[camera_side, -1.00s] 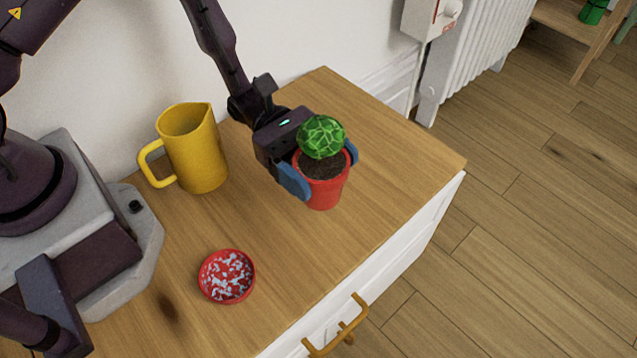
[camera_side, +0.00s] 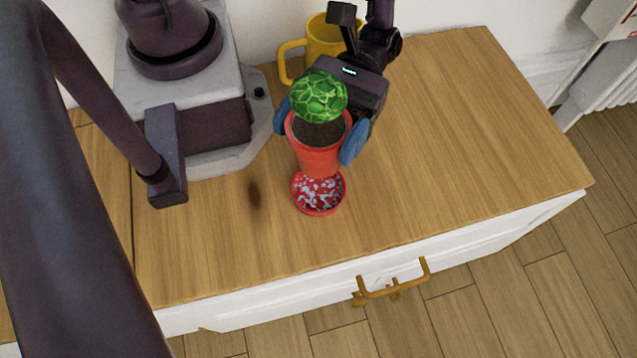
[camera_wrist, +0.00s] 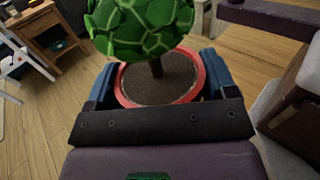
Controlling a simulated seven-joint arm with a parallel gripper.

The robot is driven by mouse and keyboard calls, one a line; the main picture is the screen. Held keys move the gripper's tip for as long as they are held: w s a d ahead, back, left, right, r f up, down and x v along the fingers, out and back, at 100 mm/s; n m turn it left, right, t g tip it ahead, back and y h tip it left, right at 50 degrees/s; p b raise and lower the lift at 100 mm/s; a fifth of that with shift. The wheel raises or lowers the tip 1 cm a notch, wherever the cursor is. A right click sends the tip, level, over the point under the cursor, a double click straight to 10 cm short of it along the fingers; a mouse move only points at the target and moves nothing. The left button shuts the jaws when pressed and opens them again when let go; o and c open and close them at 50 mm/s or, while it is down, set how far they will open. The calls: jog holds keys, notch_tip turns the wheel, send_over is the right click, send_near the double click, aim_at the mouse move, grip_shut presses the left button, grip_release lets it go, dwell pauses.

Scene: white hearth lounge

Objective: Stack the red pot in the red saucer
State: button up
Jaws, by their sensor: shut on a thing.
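The red pot (camera_side: 318,158) holds dark soil and a round green plant. My gripper (camera_side: 318,128) is shut on the pot, with a blue finger on each side. The pot is upright or nearly so and overlaps the back of the red saucer (camera_side: 318,207) in the side view; I cannot tell the gap between them. The saucer lies on the wooden top with white-grey pebbles in it. In the wrist view the pot's red rim (camera_wrist: 207,82) sits between the blue fingers (camera_wrist: 158,88). The saucer is hidden there.
A yellow pitcher (camera_side: 325,42) stands behind my gripper. The wooden top (camera_side: 470,130) is clear to the right. Its front edge lies beyond the saucer, above a white drawer with a brass handle (camera_side: 392,287).

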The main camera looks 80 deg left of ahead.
notch_tip(320, 180, down, 10)
jog(key=shift+r, duration=0.15)
dwell(0.3)
jog(key=shift+f, duration=0.3)
jog(key=o, duration=1.2)
jog(key=shift+c, duration=0.2)
jog(key=shift+w+a+r, duration=0.2)
jog(key=shift+r, duration=0.1)
jog(key=v, duration=0.7)
jog(key=shift+r, duration=0.1)
